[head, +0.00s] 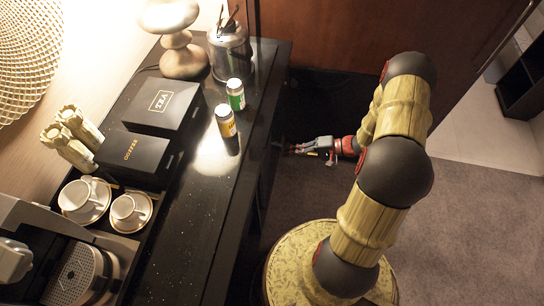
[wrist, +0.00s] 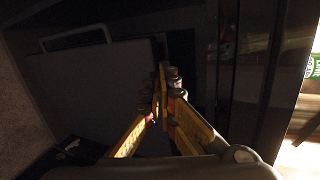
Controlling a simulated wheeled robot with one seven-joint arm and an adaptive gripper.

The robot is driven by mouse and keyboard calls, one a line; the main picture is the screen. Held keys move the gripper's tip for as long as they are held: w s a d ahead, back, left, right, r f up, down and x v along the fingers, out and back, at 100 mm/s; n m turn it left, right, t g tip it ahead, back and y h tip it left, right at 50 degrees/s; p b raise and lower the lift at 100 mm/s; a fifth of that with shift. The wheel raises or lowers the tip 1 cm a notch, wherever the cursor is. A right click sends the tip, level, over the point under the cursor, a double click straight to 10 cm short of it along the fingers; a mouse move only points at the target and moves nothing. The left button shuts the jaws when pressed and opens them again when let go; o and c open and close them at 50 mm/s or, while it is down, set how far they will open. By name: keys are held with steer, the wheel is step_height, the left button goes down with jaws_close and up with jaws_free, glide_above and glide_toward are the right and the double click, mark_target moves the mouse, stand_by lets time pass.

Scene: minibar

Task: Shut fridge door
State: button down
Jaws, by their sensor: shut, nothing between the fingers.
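My gripper (head: 292,148) is low beside the right edge of the black counter in the head view, its tips close to the counter's side. In the wrist view my gripper's yellow fingers (wrist: 160,88) are closed together, with nothing between them. A flat dark grey panel (wrist: 100,85), which may be the fridge door, fills the left and middle of the wrist view behind the fingers. I cannot tell whether the fingers touch it. The fridge body is mostly hidden under the counter in the head view, and the door's angle is unclear.
The black counter (head: 190,225) holds a tea box (head: 162,101), a coffee box (head: 132,156), two small bottles (head: 235,95) (head: 225,121), cups (head: 130,208) and a coffee machine (head: 80,275). A brown wooden panel (head: 340,30) stands behind. Grey carpet (head: 470,210) is open at the right.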

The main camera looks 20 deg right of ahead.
steer(key=w+a+f+m+g+h+b, duration=0.2)
steer(key=a+f+m, duration=0.4)
steer(key=m, duration=1)
steer(key=shift+w+f+g+h+b, duration=0.35)
steer(key=shift+w+h+b, duration=0.55)
steer(key=shift+w+b, duration=0.3)
